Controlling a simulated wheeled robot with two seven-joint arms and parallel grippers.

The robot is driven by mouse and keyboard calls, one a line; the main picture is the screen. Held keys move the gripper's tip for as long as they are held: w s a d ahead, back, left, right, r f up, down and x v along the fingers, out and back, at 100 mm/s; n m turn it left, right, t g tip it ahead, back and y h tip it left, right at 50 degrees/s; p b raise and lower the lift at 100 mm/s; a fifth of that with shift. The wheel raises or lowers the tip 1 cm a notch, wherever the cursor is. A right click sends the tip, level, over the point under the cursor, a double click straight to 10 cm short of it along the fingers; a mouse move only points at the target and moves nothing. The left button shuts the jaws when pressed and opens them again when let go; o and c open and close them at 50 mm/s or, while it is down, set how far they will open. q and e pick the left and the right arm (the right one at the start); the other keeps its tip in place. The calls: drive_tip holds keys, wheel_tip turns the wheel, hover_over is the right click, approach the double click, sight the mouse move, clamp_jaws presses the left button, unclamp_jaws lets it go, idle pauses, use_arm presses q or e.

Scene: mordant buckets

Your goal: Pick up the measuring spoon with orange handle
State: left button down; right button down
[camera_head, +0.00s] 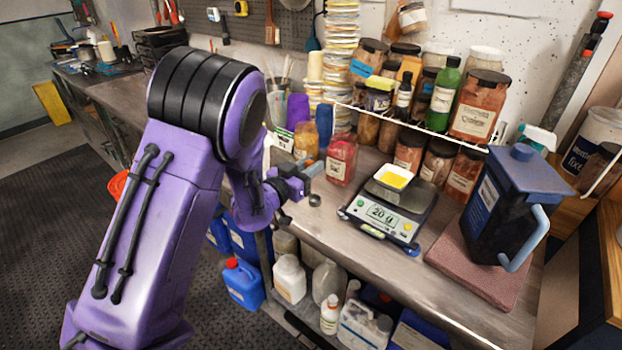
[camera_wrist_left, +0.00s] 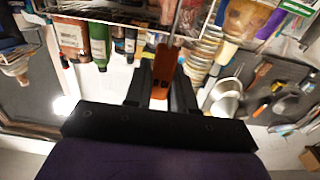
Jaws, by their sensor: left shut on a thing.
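In the left wrist view, the orange handle of the measuring spoon (camera_wrist_left: 163,70) stands between the two fingers of my left gripper (camera_wrist_left: 160,92), which is shut on it. In the head view my left gripper (camera_head: 296,187) is over the front edge of the workbench, left of the scale. A small grey round piece (camera_head: 315,200) shows by its fingertips; I cannot tell if it is the spoon's bowl. The handle is mostly hidden there by the gripper. My right gripper is not in view.
A digital scale (camera_head: 382,220) with a white tray of yellow powder (camera_head: 394,177) stands right of the gripper. A red jar (camera_head: 341,160) is just behind it. A dark blue pitcher (camera_head: 510,205) stands on a mat (camera_head: 470,265) at right. Jars crowd the back.

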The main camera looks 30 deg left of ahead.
use_arm(q)
drive_tip(key=s+d+r+p, duration=0.6)
drive_tip(key=s+r+p, duration=0.1)
drive_tip(key=s+p, duration=0.3)
drive_tip(key=shift+r+p, duration=0.25)
drive_tip(key=shift+p, duration=0.55)
drive_tip(key=shift+s+d+f, duration=0.1)
drive_tip(key=shift+d, duration=0.05)
